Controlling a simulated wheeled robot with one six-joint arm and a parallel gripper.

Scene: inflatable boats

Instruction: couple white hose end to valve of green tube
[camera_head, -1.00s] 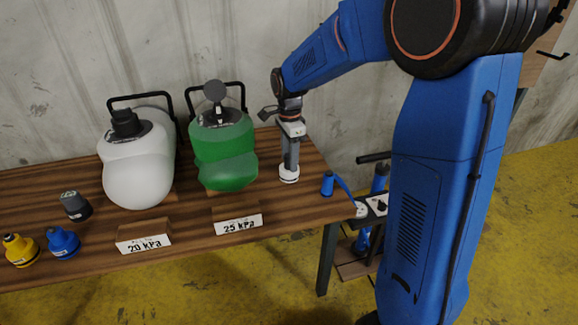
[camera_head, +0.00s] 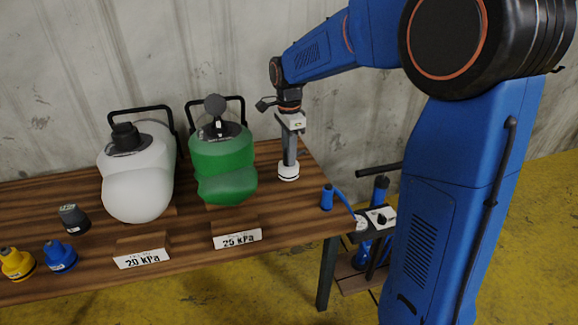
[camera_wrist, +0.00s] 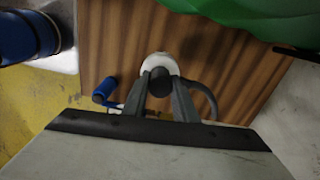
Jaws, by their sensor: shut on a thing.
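The green tube (camera_head: 224,160) lies on the wooden bench, and its edge shows in the wrist view (camera_wrist: 245,12). Its valve (camera_head: 218,127) sits in a dark patch on top, with a grey round cap (camera_head: 214,104) standing up behind it. My gripper (camera_head: 289,162) points down to the right of the green tube. It is shut on the white hose end (camera_head: 288,174), which is upright and apart from the valve. In the wrist view the white hose end (camera_wrist: 158,59) sits between the fingertips. I cannot tell whether it touches the bench.
A white tube (camera_head: 137,180) lies left of the green one. Signs for 20 kPa (camera_head: 142,258) and 25 kPa (camera_head: 237,238) stand in front. Grey (camera_head: 73,219), blue (camera_head: 60,256) and yellow (camera_head: 16,263) fittings are at left. A blue handle (camera_head: 327,197) is at the bench's right edge.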

